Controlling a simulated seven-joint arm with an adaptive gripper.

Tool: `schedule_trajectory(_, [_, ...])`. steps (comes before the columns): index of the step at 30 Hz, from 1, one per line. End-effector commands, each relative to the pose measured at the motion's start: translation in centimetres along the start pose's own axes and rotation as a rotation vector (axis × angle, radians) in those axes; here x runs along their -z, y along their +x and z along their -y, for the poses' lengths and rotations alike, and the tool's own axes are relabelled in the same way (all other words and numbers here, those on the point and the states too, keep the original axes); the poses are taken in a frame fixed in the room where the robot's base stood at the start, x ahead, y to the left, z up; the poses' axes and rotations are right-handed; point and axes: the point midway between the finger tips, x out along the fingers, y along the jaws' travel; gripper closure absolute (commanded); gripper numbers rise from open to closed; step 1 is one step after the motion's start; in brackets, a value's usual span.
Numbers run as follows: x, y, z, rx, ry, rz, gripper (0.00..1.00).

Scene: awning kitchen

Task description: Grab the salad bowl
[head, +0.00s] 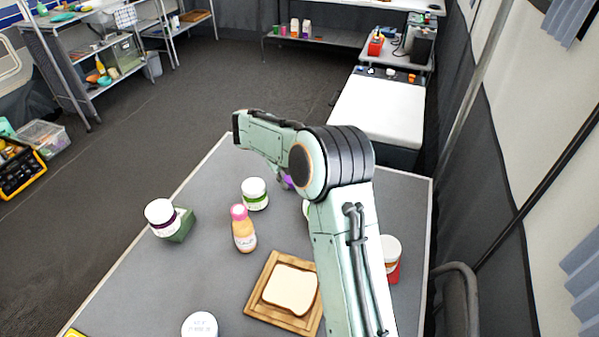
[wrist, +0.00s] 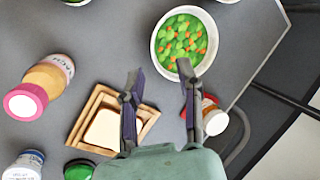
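The salad bowl (wrist: 154,46) is white and round, filled with green leaves and orange bits. It stands upright on the grey table (wrist: 110,30), at the upper middle of the wrist view. In the head view my arm hides most of it; only a small white and green edge (head: 306,208) shows beside the arm. My gripper (wrist: 160,78) is open and empty, its two dark fingers apart. In the head view the gripper is mostly hidden behind my arm.
A wooden board (head: 255,300) with bread (head: 291,289) lies near the front.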

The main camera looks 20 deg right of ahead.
Motion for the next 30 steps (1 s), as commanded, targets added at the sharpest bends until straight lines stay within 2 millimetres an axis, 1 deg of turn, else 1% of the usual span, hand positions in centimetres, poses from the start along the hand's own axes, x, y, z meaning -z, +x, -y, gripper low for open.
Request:
schedule_trajectory(1, [0.7, 2.5, -0.7, -0.031, 0.003, -0.042, 0.65])
schedule_trajectory(3, [1.8, 5.0, -1.6, -0.063, 0.001, -0.090, 0.65])
schedule_trajectory(4, [2.3, 5.8, -1.8, -0.072, 0.001, -0.107, 0.65])
schedule_trajectory(6, [3.1, 7.1, -2.0, -0.084, 0.003, -0.133, 0.65])
schedule_trajectory(8, [3.5, 7.9, -1.9, -0.087, 0.009, -0.143, 0.65])
schedule_trajectory(11, [3.7, 9.1, -1.9, -0.087, 0.010, -0.142, 0.65])
schedule_trajectory(15, [4.1, 11.4, -2.1, -0.086, 0.008, -0.143, 0.65])
schedule_trajectory(18, [4.2, 12.7, -2.2, -0.086, 0.007, -0.141, 0.65])
schedule_trajectory(21, [4.3, 13.6, -2.2, -0.084, 0.007, -0.139, 0.65])
schedule_trajectory(24, [4.3, 13.9, -2.2, -0.084, 0.007, -0.138, 0.65])
schedule_trajectory(30, [4.3, 13.9, -2.2, -0.084, 0.006, -0.137, 0.65])
